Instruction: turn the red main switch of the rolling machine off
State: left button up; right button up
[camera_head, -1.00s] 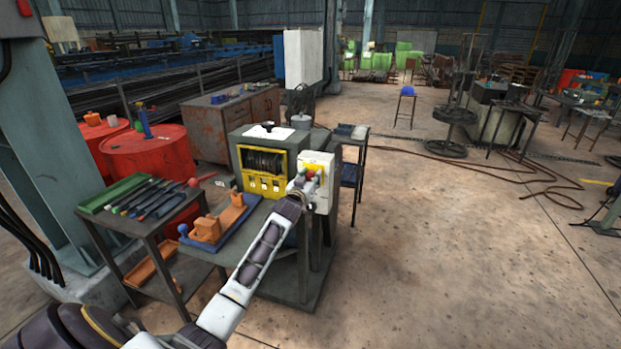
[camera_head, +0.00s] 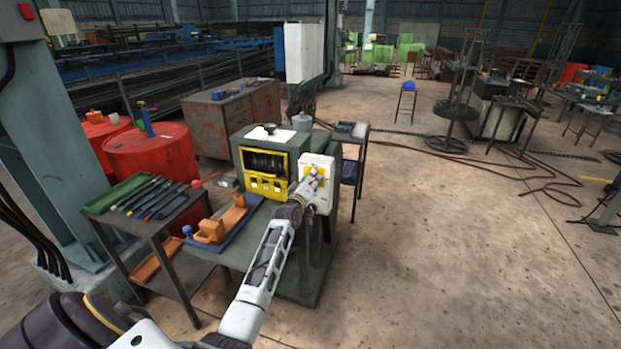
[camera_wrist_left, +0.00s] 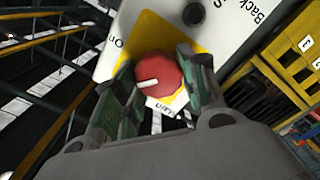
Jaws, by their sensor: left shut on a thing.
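The red main switch (camera_wrist_left: 160,76) is a round knob with a white mark, on a yellow plate (camera_wrist_left: 152,32) on the white control box. In the left wrist view it sits between the two green-padded fingers of my left gripper (camera_wrist_left: 160,88), which is shut on it. The white mark points to the left. In the head view my left gripper (camera_head: 308,186) is at the front of the white control box (camera_head: 321,163) and hides most of the switch. The rolling machine (camera_head: 267,160) is dark with a yellow front, left of the box. My right gripper does not show.
A blue tray with an orange wooden block (camera_head: 212,231) lies on the machine's table, left of my arm. A side table with a green tray of tools (camera_head: 118,192) and red drums (camera_head: 150,152) stand further left. The floor on the right (camera_head: 450,260) is open.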

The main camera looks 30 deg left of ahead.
pick_arm(q)
jog(key=shift+f+n+p, duration=0.2)
jog(key=shift+n+p, duration=0.7)
jog(key=shift+n, duration=3.1)
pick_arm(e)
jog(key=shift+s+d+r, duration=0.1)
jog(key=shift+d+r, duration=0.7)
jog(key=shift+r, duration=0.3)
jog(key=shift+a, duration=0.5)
pick_arm(q)
jog(key=o, duration=0.9)
jog(key=shift+a, duration=0.1)
jog(key=shift+o, duration=0.7)
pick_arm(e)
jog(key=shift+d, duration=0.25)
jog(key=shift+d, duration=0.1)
